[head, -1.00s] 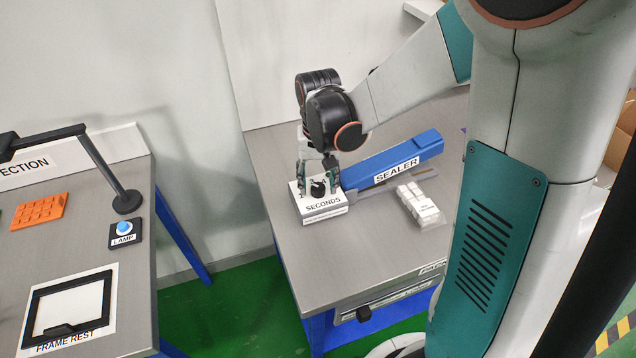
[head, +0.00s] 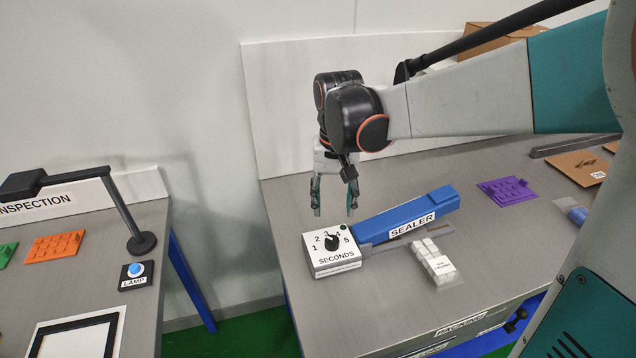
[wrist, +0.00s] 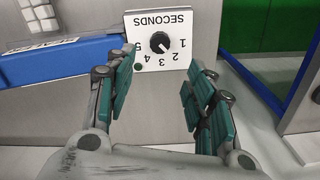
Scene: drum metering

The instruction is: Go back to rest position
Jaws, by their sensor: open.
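My gripper (head: 334,198) is open and empty, pointing down in the air above the seconds dial box. The white dial box (head: 333,262) carries a black knob (head: 331,243) and numbers 1 to 5, and sits at the left end of the blue sealer (head: 408,215). In the wrist view the dial box (wrist: 150,22) shows upside down beyond the spread fingers (wrist: 160,100), apart from them.
White packets (head: 433,262) lie in front of the sealer, and a purple tray (head: 507,190) lies to its right. On the left bench stand a lamp arm (head: 128,215), a blue button (head: 136,269) and an orange tray (head: 55,246). A floor gap separates the benches.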

